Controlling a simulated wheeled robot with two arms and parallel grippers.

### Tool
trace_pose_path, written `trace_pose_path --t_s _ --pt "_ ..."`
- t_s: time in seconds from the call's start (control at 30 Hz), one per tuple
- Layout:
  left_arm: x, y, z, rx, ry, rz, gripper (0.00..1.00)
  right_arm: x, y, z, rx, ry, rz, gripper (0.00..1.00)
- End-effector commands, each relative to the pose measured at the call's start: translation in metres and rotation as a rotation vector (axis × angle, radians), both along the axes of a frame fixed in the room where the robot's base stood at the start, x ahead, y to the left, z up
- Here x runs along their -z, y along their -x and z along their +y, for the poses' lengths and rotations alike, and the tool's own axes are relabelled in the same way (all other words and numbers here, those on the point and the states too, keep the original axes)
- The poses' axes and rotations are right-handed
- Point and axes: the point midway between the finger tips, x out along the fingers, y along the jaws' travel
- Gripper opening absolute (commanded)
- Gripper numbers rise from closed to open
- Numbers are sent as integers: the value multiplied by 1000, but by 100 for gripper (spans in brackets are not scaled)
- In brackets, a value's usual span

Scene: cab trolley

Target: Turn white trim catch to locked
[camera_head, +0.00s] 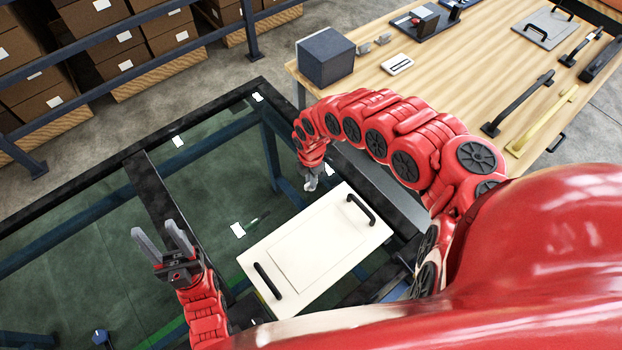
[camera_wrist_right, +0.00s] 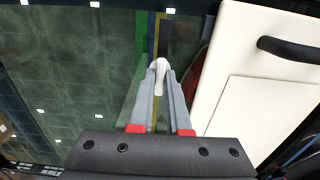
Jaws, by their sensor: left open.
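The white trim panel (camera_head: 295,262), a cream rectangle with two black handles, lies on the dark frame in the head view. It fills the right side of the right wrist view (camera_wrist_right: 235,75). My right gripper (camera_head: 311,184) points down just beyond the panel's far left edge. In the right wrist view its two grey fingers are closed around a small white catch (camera_wrist_right: 160,76), gripping it at the tips. The catch's base and exact angle are hard to see. My left gripper (camera_head: 158,231) is open and empty, left of the panel over the dark frame.
The dark trolley frame (camera_head: 150,185) surrounds open green-floored gaps, with several small white patches on it. A wooden bench (camera_head: 450,75) at the upper right holds a dark box (camera_head: 325,57), black handles and a yellow bar. Shelves of cartons (camera_head: 130,50) stand at the upper left.

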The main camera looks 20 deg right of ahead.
Motion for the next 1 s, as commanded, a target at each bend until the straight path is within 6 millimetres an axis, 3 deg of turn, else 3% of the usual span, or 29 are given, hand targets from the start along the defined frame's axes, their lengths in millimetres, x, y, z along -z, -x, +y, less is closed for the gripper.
trace_pose_path --t_s 0.57,1.0 --pt "-2 0 0 0 0 0 50 -1 0 0 62 0 0 0" --pt "-8 0 0 0 0 0 50 -1 1 0 411 1 3 0"
